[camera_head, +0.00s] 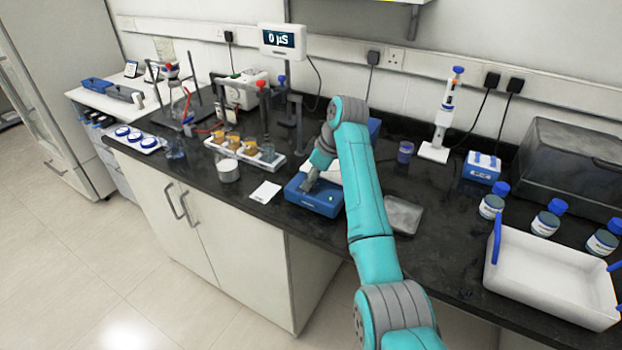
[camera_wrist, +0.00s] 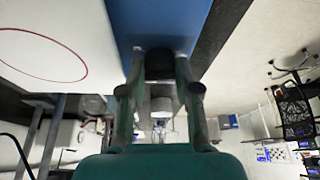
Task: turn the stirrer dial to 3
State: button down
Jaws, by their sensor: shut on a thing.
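The stirrer (camera_head: 325,205) is a low blue box with a white top plate, near the front edge of the dark bench in the head view. My gripper (camera_head: 309,183) points down at its front. In the wrist view the blue front of the stirrer (camera_wrist: 150,18) fills the top, and the white plate with a red ring shows at left. The fingers of my gripper (camera_wrist: 160,78) are closed around a dark dial (camera_wrist: 159,62) against that blue front. The dial's marks and setting cannot be read, and in the head view the dial is hidden by my gripper.
A white card (camera_head: 265,192) and a white jar (camera_head: 228,170) lie left of the stirrer. A rack of beakers (camera_head: 245,152) stands behind them. A grey tray (camera_head: 402,215) is to the right, with a white bin (camera_head: 545,275) farther right. A display (camera_head: 282,40) reads 0 µS.

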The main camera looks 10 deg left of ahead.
jog(key=m, duration=0.2)
jog(key=m+t, duration=0.1)
jog(key=m, duration=0.1)
jog(key=shift+s+t, duration=0.1)
jog(key=shift+t, duration=0.2)
jog(key=shift+m+t+h, duration=0.4)
jog(key=shift+m+h, duration=0.3)
jog(key=shift+m, duration=0.8)
jog(key=c, duration=1.1)
grip_release()
jog(key=v, duration=0.7)
jog(key=shift+s+r, duration=0.15)
jog(key=shift+r, duration=0.05)
